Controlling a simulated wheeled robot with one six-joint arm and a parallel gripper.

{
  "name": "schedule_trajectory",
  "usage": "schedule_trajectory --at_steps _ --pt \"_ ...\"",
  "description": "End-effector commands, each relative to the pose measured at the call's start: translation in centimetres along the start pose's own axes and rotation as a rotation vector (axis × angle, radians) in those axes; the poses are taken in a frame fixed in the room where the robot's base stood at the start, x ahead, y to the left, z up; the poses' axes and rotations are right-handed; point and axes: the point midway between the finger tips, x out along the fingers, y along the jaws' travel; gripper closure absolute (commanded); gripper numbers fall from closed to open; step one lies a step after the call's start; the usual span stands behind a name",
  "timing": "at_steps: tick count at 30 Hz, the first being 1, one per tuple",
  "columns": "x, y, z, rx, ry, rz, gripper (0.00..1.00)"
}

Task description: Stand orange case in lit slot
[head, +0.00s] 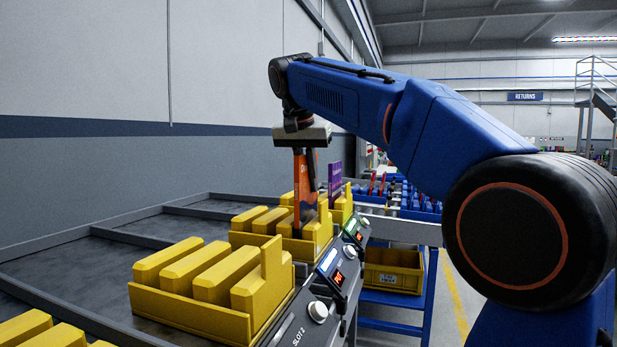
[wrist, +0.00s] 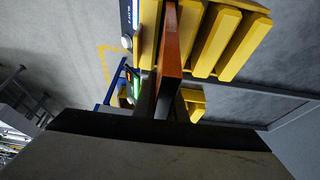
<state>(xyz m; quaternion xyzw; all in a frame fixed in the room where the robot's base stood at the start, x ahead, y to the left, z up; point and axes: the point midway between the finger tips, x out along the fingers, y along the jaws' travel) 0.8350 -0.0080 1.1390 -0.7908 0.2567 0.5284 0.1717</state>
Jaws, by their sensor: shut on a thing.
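The orange case (head: 304,170) is upright in my gripper (head: 309,195), which is shut on it. It hangs over the middle yellow slot rack (head: 278,243), its lower end among the yellow blocks. I cannot tell whether it touches the rack's bottom. The panel beside this rack has a green lit display (head: 350,226). In the wrist view the orange case (wrist: 175,45) runs out from between the fingers (wrist: 168,98), beside yellow blocks (wrist: 212,42).
A nearer yellow rack (head: 190,317) has a panel with a pale blue display (head: 328,260). A purple case (head: 335,180) stands upright just beyond the orange one. A yellow crate (head: 393,272) sits on a blue cart at right. A grey wall is at left.

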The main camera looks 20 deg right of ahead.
Motion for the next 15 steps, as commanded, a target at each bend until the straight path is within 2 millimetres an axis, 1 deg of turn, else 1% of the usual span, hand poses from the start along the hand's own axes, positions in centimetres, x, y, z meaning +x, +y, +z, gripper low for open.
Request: schedule_trajectory --at_steps 15 --pt "1.6 0.0 0.7 0.000 -0.001 0.000 1.00"
